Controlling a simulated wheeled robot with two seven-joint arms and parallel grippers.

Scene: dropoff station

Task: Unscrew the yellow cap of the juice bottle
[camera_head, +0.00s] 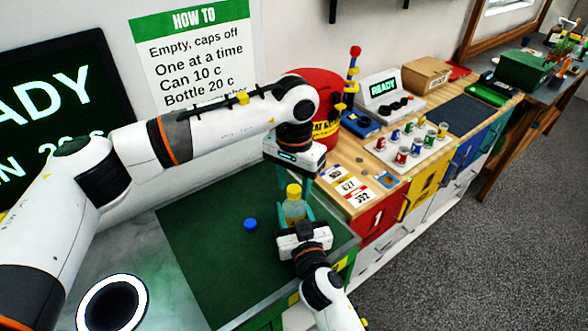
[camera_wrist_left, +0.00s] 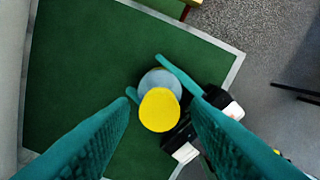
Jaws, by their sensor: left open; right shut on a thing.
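My right gripper (camera_head: 295,213) is shut on the bottle's body from the front. My left gripper (camera_head: 294,178) points down just above the cap, open and empty. In the left wrist view the yellow cap (camera_wrist_left: 159,110) lies between and beyond the left fingers (camera_wrist_left: 160,130), with gaps to both. The bottle's pale body (camera_wrist_left: 160,82) shows behind it, between the right gripper's teal fingertips (camera_wrist_left: 154,78).
A loose blue cap (camera_head: 250,225) lies on the mat left of the bottle. A red bin (camera_head: 318,88) stands behind my left gripper. A wooden counter (camera_head: 350,180) at right holds a tray (camera_head: 408,150) of small cans. The mat's left side is clear.

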